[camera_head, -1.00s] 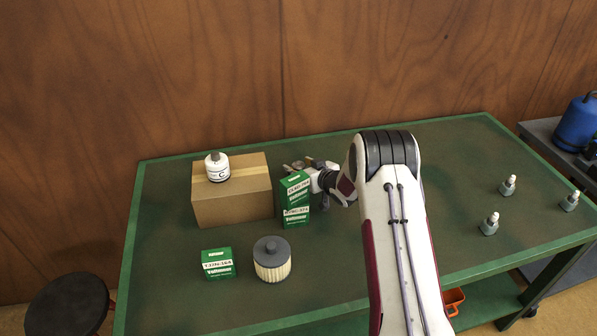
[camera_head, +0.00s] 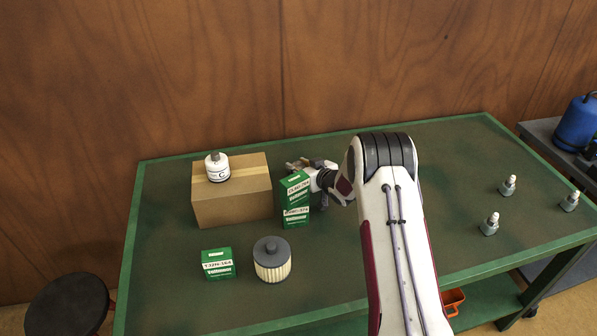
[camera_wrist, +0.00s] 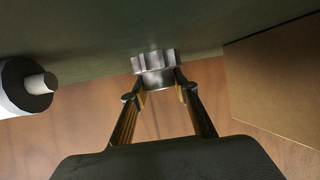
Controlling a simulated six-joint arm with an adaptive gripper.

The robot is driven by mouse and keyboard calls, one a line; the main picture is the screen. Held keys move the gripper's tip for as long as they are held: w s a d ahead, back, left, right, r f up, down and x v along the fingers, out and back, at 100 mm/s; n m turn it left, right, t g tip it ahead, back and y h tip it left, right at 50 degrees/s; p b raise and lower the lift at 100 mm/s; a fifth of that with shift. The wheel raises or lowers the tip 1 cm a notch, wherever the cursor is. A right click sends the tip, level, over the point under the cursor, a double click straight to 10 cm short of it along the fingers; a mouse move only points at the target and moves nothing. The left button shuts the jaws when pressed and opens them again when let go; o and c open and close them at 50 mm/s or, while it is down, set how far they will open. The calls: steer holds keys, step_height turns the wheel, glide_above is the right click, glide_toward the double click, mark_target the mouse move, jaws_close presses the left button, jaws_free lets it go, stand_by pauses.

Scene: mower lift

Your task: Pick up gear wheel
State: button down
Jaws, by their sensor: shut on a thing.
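The gear wheel (camera_wrist: 155,70) is a small shiny metal piece with teeth. In the wrist view it sits between my two fingertips at the top middle. My gripper (camera_wrist: 157,91) is shut on it, with a finger against each side. In the head view my gripper (camera_head: 308,166) is behind the tall green box, near the right end of the cardboard box. The gear wheel is mostly hidden there. I cannot tell whether it touches the table.
A tall green box (camera_head: 296,203) stands just in front of my gripper. A cardboard box (camera_head: 232,197) with a white canister (camera_head: 217,168) on top is to its left. A small green box (camera_head: 217,264) and a filter (camera_head: 272,260) stand nearer. Several bottles (camera_head: 489,224) are at right.

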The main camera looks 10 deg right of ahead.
mark_target(299, 165)
steer(key=shift+r, duration=0.15)
steer(key=shift+r, duration=4.95)
